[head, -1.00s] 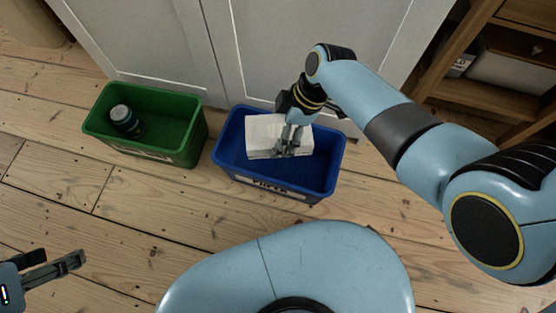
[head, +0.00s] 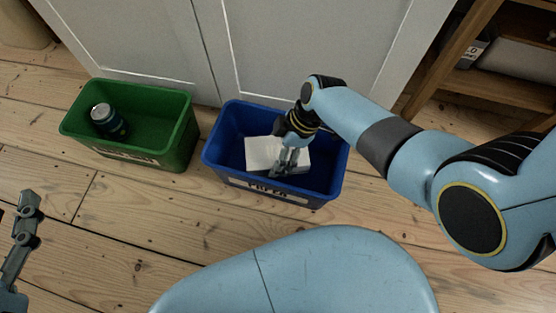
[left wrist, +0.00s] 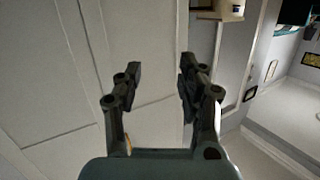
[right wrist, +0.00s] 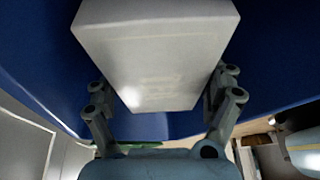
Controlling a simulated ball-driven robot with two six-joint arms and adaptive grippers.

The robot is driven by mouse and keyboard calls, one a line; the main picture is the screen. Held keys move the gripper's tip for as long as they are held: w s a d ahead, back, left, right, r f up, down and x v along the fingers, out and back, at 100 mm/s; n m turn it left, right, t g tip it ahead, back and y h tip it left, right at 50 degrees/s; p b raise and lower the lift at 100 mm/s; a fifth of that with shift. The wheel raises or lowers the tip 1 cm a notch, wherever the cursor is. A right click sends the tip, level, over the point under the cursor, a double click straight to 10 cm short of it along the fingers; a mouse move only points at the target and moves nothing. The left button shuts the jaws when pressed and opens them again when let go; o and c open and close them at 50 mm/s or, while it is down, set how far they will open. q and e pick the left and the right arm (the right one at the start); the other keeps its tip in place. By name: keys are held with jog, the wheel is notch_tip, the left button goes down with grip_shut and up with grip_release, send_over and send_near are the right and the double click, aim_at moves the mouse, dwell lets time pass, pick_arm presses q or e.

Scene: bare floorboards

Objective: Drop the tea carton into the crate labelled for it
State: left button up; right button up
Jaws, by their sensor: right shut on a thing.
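The tea carton (head: 262,152) is a plain white box, low inside the blue crate (head: 222,176), whose front label reads PAPER. My right gripper (head: 284,165) reaches down into that crate and is shut on the carton. In the right wrist view the carton (right wrist: 155,55) sits between the two fingers, with blue crate walls around it. Whether it touches the crate floor I cannot tell. My left gripper (head: 24,225) is at the left edge of the head view. In the left wrist view (left wrist: 158,85) its fingers stand apart, empty.
A green crate (head: 180,150) stands left of the blue one, with a dark can (head: 108,122) inside; its label is too blurred to read. White cabinet doors (head: 285,50) rise close behind both crates. A wooden shelf (head: 495,90) stands at right. Floorboards in front are bare.

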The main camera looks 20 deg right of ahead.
jog(key=shift+f+b, duration=0.35)
jog(key=shift+f, duration=0.4)
notch_tip(320, 180, down, 2)
jog(key=shift+s+f+b, duration=0.1)
jog(key=shift+s+b, duration=0.05)
jog(key=shift+b, duration=0.65)
jog(key=shift+f+b, duration=0.45)
jog(key=shift+f, duration=0.2)
pick_arm(q)
jog(key=w+d+r+m+t+h, duration=0.1)
jog(key=r+t, duration=0.3)
jog(key=r, duration=0.6)
jog(key=w+d+r+m+t+h, duration=0.1)
jog(key=r+t+h, duration=0.3)
jog(key=r, duration=0.7)
jog(key=shift+w+d+m+t, duration=0.25)
jog(key=shift+w+m+t, duration=0.55)
jog(key=shift+w, duration=0.1)
jog(key=shift+r+h, duration=0.15)
jog(key=shift+h, duration=0.15)
pick_arm(e)
jog(key=shift+f, duration=0.1)
jog(key=o, duration=0.9)
pick_arm(q)
jog(key=shift+s+r, duration=0.2)
jog(key=shift+r, duration=0.15)
jog(key=shift+w, duration=0.1)
